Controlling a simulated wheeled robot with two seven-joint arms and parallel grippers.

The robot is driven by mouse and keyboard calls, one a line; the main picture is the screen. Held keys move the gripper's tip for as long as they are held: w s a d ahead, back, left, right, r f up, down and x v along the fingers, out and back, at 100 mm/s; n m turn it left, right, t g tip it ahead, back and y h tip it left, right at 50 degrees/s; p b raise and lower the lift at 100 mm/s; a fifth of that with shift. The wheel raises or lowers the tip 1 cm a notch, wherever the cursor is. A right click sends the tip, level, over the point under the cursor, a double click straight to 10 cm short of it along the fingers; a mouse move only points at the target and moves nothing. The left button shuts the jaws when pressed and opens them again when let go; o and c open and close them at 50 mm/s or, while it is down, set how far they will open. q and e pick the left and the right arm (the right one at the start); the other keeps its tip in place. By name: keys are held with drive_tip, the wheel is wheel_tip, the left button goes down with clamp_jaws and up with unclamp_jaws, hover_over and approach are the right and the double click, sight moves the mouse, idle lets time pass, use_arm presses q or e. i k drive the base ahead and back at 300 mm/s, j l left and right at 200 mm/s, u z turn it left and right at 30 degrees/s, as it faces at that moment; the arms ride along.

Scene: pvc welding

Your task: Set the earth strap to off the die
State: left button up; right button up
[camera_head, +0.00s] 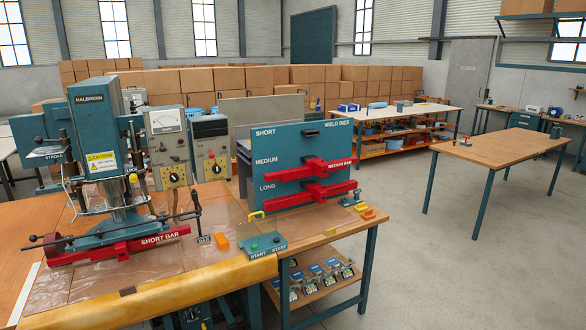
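A red die marked SHORT BAR (120,245) lies level under the press, above clear sheet on the bench. A thin dark rod (100,230) runs just above the die, with a dark knob at its left end. A dark upright post (198,215) stands by the die's right end, beside a small label. I cannot tell which part is the earth strap or whether it touches the die. Neither of my grippers is in view.
A teal rack marked WELD DIES (310,160) holds two red dies (313,192) at the right of the bench.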

sight(50, 251)
drive_tip(key=u, duration=1.55)
